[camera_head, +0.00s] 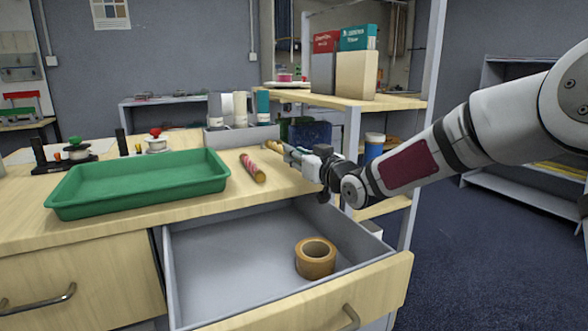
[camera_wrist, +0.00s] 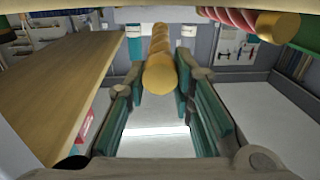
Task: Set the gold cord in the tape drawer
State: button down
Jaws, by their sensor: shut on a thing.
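My gripper (camera_head: 294,153) is at the right end of the tabletop, above the back of the open drawer. It is shut on the gold cord (camera_wrist: 160,68), a twisted gold roll standing out between the fingers in the wrist view. In the head view only a small part of the gold cord (camera_head: 277,147) shows, beside the fingertips. The tape drawer (camera_head: 215,262) is pulled out below, grey inside with a wooden front. A brown tape roll (camera_head: 316,263) lies in its right part; the left part is bare.
A pink twisted cord with a gold end (camera_head: 252,167) lies on the table (camera_head: 210,209), left of my gripper. A green tray (camera_head: 140,178) stands further left. A wooden shelf unit (camera_head: 350,101) with upright posts stands close behind my gripper.

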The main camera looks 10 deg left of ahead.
aim_at(294, 174)
jog(key=shift+w+a, duration=0.25)
jog(key=shift+w, duration=0.15)
jog(key=f, duration=0.1)
jog(key=f+b, duration=0.1)
jog(key=w+b, duration=0.1)
jog(key=shift+a+f, duration=0.25)
jog(key=shift+f, duration=0.35)
jog(key=shift+f, duration=0.1)
jog(key=c, duration=1.4)
grip_release()
jog(key=shift+o, duration=0.2)
jog(key=shift+f, duration=0.1)
